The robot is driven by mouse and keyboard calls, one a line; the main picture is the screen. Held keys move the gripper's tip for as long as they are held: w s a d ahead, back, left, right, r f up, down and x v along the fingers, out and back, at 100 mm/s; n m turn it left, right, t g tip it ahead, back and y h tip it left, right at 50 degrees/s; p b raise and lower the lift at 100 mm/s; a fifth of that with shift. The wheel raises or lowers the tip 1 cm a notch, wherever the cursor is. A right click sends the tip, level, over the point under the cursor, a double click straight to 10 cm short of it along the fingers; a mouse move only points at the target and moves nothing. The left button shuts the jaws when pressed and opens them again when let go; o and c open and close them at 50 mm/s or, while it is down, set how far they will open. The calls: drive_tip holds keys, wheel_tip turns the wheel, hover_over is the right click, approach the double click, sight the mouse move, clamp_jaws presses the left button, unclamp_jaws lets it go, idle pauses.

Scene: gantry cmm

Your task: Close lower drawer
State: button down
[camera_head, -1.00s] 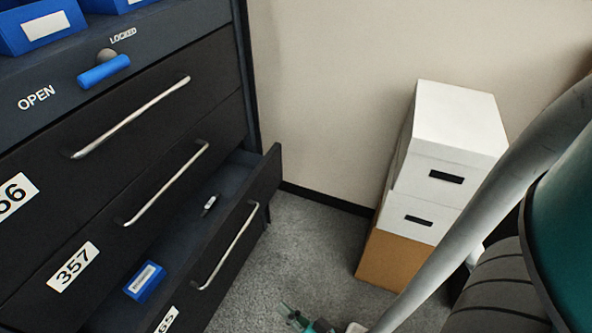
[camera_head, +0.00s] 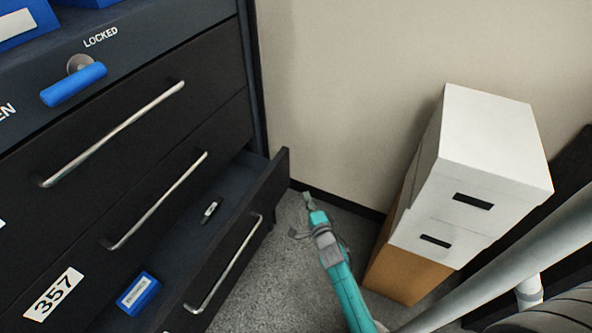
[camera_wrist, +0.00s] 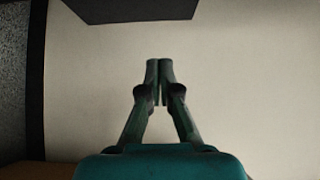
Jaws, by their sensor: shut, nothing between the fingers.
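The lower drawer (camera_head: 240,240) of the dark cabinet stands partly open in the head view. Its front panel has a metal bar handle (camera_head: 228,262). A blue box with a label (camera_head: 138,293) and a small dark item (camera_head: 210,210) lie inside it. My gripper (camera_head: 304,200) is on a teal arm, to the right of the drawer front and apart from it, above the grey carpet. In the wrist view my gripper (camera_wrist: 160,64) has its fingertips together, with nothing between them. A dark shape (camera_wrist: 132,8) shows at the top of that view; I cannot tell what it is.
Two closed drawers with bar handles (camera_head: 115,133) are above, under a blue lock handle (camera_head: 74,85). White boxes (camera_head: 490,140) stand on a brown box (camera_head: 402,272) by the wall at right. Carpet (camera_head: 277,290) is free between them and the drawer.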

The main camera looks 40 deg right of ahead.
approach(285, 167)
drive_tip(key=w+d, duration=0.3)
drive_tip(key=d, duration=0.1)
drive_tip(key=shift+w+a+r, duration=0.1)
drive_tip(key=shift+w+a, duration=0.15)
drive_tip(key=shift+w, duration=0.4)
drive_tip(key=shift+w+a, duration=0.3)
drive_tip(key=shift+w, duration=0.4)
drive_tip(key=shift+w, duration=0.1)
